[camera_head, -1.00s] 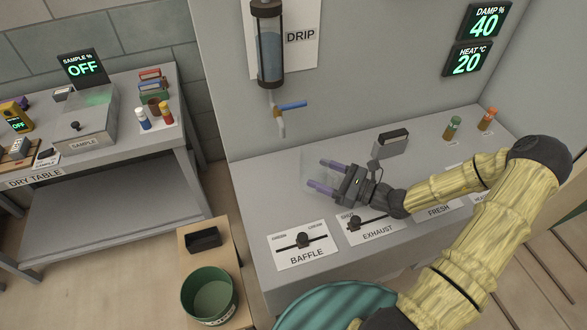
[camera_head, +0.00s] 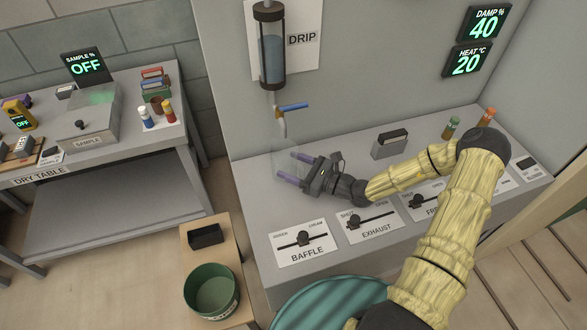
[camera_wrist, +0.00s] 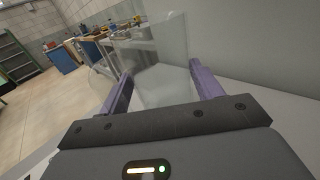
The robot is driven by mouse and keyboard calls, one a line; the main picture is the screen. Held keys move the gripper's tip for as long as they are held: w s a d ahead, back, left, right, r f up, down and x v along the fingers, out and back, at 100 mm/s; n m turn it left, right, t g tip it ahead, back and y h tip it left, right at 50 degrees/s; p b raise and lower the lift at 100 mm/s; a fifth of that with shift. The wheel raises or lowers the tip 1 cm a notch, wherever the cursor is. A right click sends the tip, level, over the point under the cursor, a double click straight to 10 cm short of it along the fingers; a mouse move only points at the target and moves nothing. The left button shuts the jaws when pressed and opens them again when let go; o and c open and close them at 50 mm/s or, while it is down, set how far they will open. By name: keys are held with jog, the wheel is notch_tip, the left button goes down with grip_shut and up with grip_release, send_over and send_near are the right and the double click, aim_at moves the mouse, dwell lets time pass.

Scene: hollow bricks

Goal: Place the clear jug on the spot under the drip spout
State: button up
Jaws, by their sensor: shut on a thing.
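The clear jug (camera_head: 284,160) is very faint in the head view, between the purple fingers of my gripper (camera_head: 285,167). In the wrist view the jug (camera_wrist: 158,62) shows as a see-through wall between the two fingers (camera_wrist: 160,88). My gripper is shut on it and holds it over the left part of the grey bench. The drip spout (camera_head: 283,129), with a blue tap handle (camera_head: 294,106), hangs above and slightly left of my fingertips. I cannot tell whether the jug's base touches the bench, and no spot marking is visible under the spout.
A dark box (camera_head: 391,144) stands on the bench behind my arm. Green-capped (camera_head: 451,127) and orange-capped (camera_head: 487,116) vials stand at the back right. Slider panels, including BAFFLE (camera_head: 303,248), line the front. The bench's left edge is near the jug.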

jog(key=shift+f, duration=0.85)
jog(key=shift+f, duration=0.15)
jog(key=o, duration=1)
jog(key=shift+o, duration=0.2)
jog(key=shift+s+d, duration=0.1)
jog(key=shift+d, duration=0.15)
jog(key=shift+b+v, duration=0.8)
jog(key=shift+v, duration=2.8)
